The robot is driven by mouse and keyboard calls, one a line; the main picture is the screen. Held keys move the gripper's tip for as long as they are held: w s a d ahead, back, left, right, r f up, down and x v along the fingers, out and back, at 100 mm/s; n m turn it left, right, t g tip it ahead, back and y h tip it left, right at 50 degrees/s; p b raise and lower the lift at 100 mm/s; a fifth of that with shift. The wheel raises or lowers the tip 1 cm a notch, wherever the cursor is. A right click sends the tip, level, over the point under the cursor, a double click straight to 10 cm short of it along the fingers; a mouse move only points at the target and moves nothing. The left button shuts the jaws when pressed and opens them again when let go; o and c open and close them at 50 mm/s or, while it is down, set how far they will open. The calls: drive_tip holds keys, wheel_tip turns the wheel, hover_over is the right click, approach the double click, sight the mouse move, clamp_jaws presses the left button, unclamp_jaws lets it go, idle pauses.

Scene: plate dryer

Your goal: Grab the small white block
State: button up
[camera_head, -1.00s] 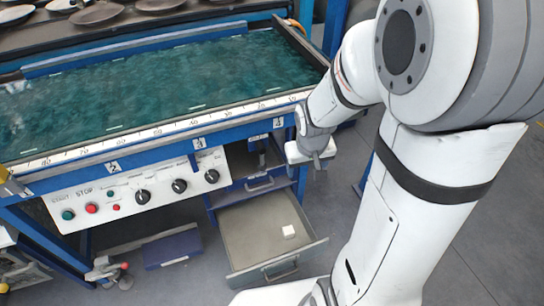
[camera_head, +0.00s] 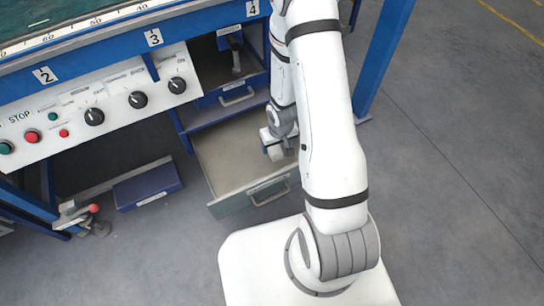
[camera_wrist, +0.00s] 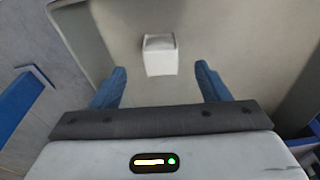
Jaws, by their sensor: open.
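The small white block (camera_wrist: 161,57) lies on the floor of the open drawer in the wrist view. My gripper (camera_wrist: 160,70) is open, with one blue finger to the left of the block and one to the right. There is a gap between the block and each finger, and the block shows ahead of the palm. In the head view my gripper (camera_head: 273,150) is over the right part of the drawer (camera_head: 222,160). I cannot make out the block there; my gripper and arm cover that area.
The drawer's front with its handle (camera_head: 269,193) and its side walls surround the block. Another drawer (camera_head: 236,97) sits above. A control panel (camera_head: 110,105) with knobs and buttons is on the left. A blue box (camera_head: 147,186) lies on the floor. Open floor is at right.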

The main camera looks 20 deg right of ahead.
sight(275, 150)
drive_tip(key=f+b, duration=0.2)
drive_tip(key=f, duration=0.1)
drive_tip(key=f+b, duration=0.1)
drive_tip(key=f, duration=0.1)
drive_tip(key=shift+w+a+f+b, duration=0.1)
drive_tip(key=shift+w+f+b, duration=0.05)
drive_tip(key=shift+w+b, duration=0.2)
drive_tip(key=shift+c, duration=0.4)
drive_tip(key=c, duration=1)
